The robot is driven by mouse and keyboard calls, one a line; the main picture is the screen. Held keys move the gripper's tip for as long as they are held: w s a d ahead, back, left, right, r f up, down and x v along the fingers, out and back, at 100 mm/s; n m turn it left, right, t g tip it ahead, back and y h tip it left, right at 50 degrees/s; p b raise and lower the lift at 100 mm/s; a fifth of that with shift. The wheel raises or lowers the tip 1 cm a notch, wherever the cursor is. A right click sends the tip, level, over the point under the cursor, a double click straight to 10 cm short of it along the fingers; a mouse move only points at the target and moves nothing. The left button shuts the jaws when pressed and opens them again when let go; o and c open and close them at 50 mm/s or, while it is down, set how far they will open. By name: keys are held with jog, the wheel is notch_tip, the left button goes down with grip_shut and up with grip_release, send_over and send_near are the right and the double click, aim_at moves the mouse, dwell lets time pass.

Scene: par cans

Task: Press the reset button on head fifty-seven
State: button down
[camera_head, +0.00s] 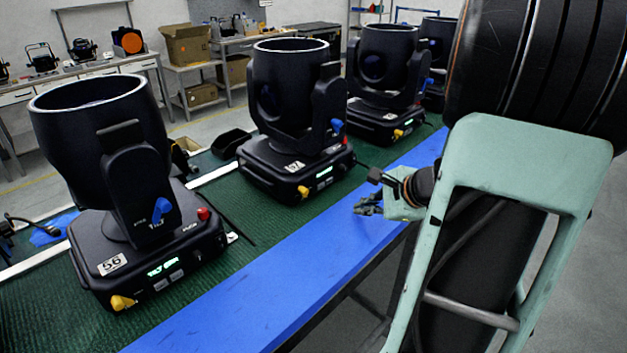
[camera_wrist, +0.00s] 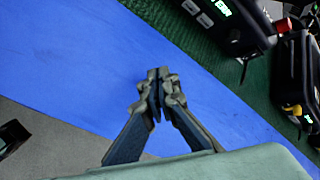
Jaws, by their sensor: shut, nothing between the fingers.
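The moving head in the middle of the row (camera_head: 290,90) is black. Its white tag (camera_head: 294,167) seems to begin with 57; the last character is unclear. Its base front has a yellow knob, a lit green display (camera_head: 324,171) and small buttons below; a red part shows at the base's right end. In the wrist view, a base front, likely the same head's, shows a green display (camera_wrist: 222,7), two pale buttons (camera_wrist: 197,12) and a red knob (camera_wrist: 285,25). My gripper (camera_head: 368,205) is shut and empty over the blue strip, right of this head and apart from it.
A head tagged 56 (camera_head: 112,264) stands at the left, and others (camera_head: 384,70) stand farther back. They rest on green matting (camera_head: 262,235) bordered by a blue strip (camera_head: 270,300). Open floor lies right of the strip. Cardboard boxes (camera_head: 186,45) sit on a back bench.

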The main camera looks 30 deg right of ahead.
aim_at(321, 186)
jog(key=shift+w, duration=0.15)
dwell(0.3)
jog(key=w, duration=0.2)
jog(key=w+a, duration=0.1)
jog(key=w, duration=0.1)
jog(key=w+a+p, duration=0.1)
jog(key=w, duration=0.1)
jog(key=shift+w+a, duration=0.15)
jog(key=shift+w, duration=0.1)
jog(key=shift+w+a, duration=0.3)
jog(key=shift+w, duration=0.6)
dwell(0.5)
jog(key=shift+w+a, duration=0.15)
jog(key=shift+w, duration=0.25)
jog(key=shift+w+a, duration=0.1)
jog(key=shift+w, duration=0.25)
dwell(0.8)
jog(key=shift+s, duration=0.1)
jog(key=shift+s+d+b, duration=0.2)
jog(key=shift+s+b, duration=0.3)
jog(key=shift+s, duration=0.15)
